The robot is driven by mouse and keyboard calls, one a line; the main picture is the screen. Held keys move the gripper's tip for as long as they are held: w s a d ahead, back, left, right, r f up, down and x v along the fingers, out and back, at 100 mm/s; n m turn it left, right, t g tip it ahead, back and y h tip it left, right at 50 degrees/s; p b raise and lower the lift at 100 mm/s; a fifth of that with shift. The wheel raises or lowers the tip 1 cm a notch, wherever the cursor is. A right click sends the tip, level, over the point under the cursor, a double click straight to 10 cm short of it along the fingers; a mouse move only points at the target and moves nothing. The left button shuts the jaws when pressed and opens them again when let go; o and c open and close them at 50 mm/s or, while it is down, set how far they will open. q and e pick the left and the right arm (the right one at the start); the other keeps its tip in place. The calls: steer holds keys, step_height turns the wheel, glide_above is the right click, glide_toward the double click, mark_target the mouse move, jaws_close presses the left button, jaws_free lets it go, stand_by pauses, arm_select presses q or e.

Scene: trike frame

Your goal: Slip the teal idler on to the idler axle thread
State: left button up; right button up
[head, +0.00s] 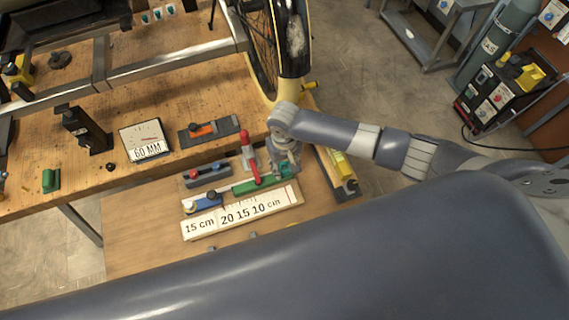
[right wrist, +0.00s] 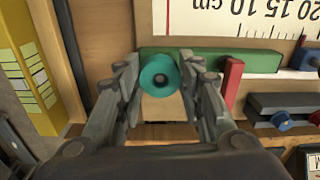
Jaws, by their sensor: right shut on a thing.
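In the head view the teal idler (head: 284,169) shows only as a small patch by my right gripper (head: 284,160), low over the front board. A pale wooden block shows just below the idler in the right wrist view. I cannot make out the idler axle thread in either view. My left gripper is not in view.
A green bar (head: 254,185) with a red upright handle (head: 247,147) lies close beside the right gripper. A white ruler board (head: 243,222) lies in front. A spoked wheel (head: 263,50) and metal tubes (head: 178,65) stand behind.

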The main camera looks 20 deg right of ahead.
steer(key=shift+f+b, duration=0.75)
steer(key=shift+f, duration=0.6)
steer(key=o, duration=1)
steer(key=shift+r, duration=0.1)
steer(key=shift+r, duration=0.15)
step_height(320, 180, up, 12)
steer(key=shift+s+f, duration=0.1)
steer(key=shift+f, duration=0.15)
